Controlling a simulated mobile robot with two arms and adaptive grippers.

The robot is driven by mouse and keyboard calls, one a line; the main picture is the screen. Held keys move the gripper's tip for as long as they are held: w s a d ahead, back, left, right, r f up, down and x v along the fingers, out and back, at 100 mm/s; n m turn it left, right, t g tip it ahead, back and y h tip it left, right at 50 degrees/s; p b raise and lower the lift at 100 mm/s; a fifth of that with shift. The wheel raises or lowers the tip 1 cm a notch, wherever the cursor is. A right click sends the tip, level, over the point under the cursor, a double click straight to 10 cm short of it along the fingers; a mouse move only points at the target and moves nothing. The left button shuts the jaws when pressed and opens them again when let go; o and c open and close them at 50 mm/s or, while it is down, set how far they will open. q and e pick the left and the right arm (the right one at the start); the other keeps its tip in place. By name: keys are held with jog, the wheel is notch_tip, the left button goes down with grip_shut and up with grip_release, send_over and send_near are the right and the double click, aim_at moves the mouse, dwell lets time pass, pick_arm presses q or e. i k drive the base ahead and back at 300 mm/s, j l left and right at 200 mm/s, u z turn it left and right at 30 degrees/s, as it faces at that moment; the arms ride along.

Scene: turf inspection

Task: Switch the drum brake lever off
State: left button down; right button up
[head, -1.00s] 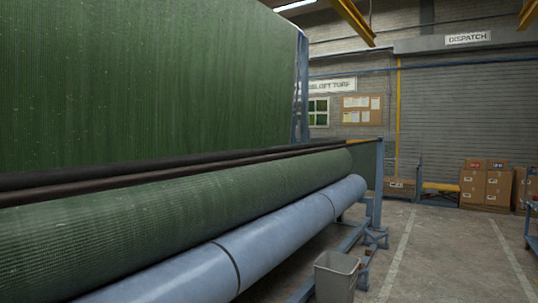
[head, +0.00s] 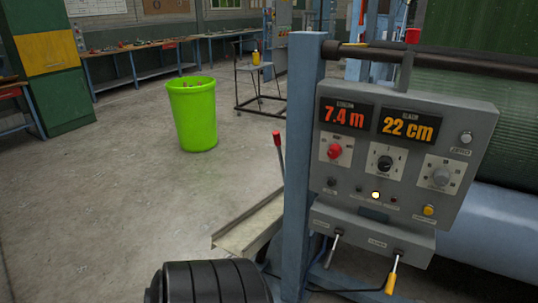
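A grey control panel (head: 372,185) stands at the right in the head view, fixed to a blue post (head: 304,150). Under it, a grey box (head: 368,226) carries two levers that hang downward. The small labels are too blurred to tell which one is the drum brake lever. Neither of my grippers is in view.
A green bin (head: 193,115) stands on open floor. A metal channel (head: 250,224) lies low beside the post. Workbenches line the back.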

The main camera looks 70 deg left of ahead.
aim_at(276, 133)
jog(key=k+u, duration=0.85)
jog(key=u, duration=1.05)
jog(key=i+j, duration=2)
jog(key=j, duration=0.15)
jog(key=i+l+z, duration=0.05)
